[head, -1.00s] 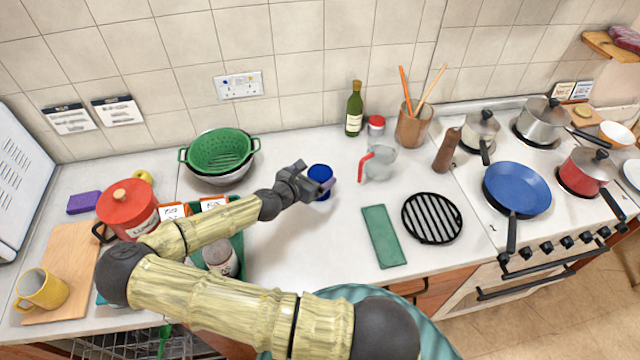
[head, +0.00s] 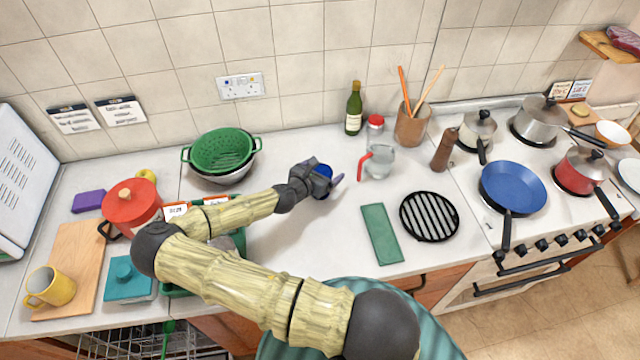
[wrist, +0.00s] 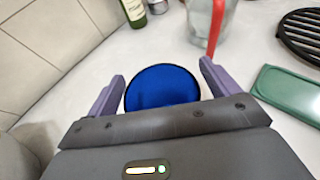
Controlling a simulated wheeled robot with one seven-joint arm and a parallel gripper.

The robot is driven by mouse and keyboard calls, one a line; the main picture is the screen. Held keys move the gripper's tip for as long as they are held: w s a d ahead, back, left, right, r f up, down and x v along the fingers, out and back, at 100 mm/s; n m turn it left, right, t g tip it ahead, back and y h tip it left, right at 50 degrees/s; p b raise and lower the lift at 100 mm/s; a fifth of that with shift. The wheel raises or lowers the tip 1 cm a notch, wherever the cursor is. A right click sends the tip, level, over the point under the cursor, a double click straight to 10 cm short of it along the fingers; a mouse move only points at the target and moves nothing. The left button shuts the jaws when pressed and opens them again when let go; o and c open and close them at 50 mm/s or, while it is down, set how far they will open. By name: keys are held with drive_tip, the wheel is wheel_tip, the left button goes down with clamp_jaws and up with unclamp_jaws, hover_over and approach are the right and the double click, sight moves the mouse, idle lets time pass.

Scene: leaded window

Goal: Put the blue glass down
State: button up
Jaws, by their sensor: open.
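The blue glass (head: 323,170) stands on the white worktop in the middle of the head view, partly hidden behind my gripper (head: 334,184). In the wrist view the blue glass (wrist: 162,87) shows its round top between the two purple fingers of my gripper (wrist: 162,88). The fingers are open, one on each side of the glass, with a gap visible on the right side. The base of the glass is hidden, so its contact with the worktop is not clearly seen.
A glass jug with a red handle (head: 377,162) stands to the right. A green bottle (head: 354,108) and a red-lidded jar (head: 375,127) are behind. A green flat mat (head: 381,234) and black grill (head: 430,216) lie front right. A green colander (head: 221,150) is at left.

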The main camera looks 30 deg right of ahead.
idle(0.3)
drive_tip(key=c, duration=1.6)
drive_tip(key=shift+r+b, duration=1.3)
drive_tip(key=shift+r, duration=3.75)
drive_tip(key=shift+c, duration=0.2)
